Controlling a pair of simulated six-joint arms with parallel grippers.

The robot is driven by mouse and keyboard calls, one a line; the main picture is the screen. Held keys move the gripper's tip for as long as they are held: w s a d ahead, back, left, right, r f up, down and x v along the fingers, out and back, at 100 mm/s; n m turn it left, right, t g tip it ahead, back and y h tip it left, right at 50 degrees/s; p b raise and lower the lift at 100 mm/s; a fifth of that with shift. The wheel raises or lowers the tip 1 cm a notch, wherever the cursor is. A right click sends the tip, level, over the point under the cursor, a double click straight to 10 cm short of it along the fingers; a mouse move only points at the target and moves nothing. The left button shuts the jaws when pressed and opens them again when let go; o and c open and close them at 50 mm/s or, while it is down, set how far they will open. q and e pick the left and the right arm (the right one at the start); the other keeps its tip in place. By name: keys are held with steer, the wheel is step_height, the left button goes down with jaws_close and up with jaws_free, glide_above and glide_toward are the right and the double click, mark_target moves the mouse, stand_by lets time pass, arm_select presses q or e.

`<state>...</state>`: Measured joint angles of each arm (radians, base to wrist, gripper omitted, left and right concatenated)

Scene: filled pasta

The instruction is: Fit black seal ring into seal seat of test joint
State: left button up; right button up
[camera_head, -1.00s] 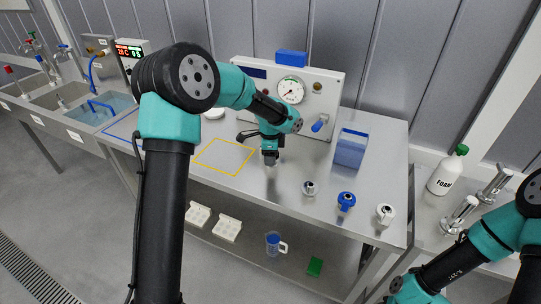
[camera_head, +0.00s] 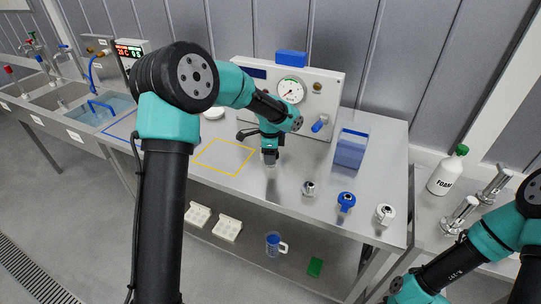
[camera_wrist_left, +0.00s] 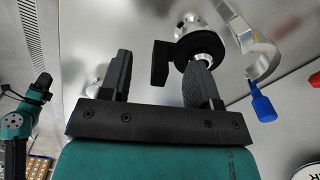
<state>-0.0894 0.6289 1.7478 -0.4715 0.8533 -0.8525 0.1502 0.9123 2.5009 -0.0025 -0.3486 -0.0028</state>
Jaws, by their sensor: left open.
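My left gripper (camera_head: 270,160) hangs over the steel bench below the gauge panel. In the left wrist view its two dark fingers (camera_wrist_left: 160,80) are apart, so it is open. A black ring (camera_wrist_left: 197,46) with a block-like black tab sits around the end of a silver round fitting (camera_wrist_left: 187,22). The tab shows between the fingers, and the right finger overlaps the ring's lower edge. I cannot tell whether they touch or how deep the ring sits. In the head view the ring and its fitting are not distinguishable. My right gripper is outside the views.
The panel (camera_head: 257,89) carries a gauge and a blue-handled lever (camera_head: 320,124). A silver fitting (camera_head: 309,188), a blue fitting (camera_head: 346,200) and a white fitting (camera_head: 385,212) stand along the bench's right front. A blue bin (camera_head: 350,150) stands behind them. The yellow-outlined area (camera_head: 222,157) is empty.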

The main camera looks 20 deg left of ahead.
arm_select(q)
steer(key=shift+r, duration=3.2)
step_height(320, 180, up, 18)
steer(key=shift+f, duration=0.25)
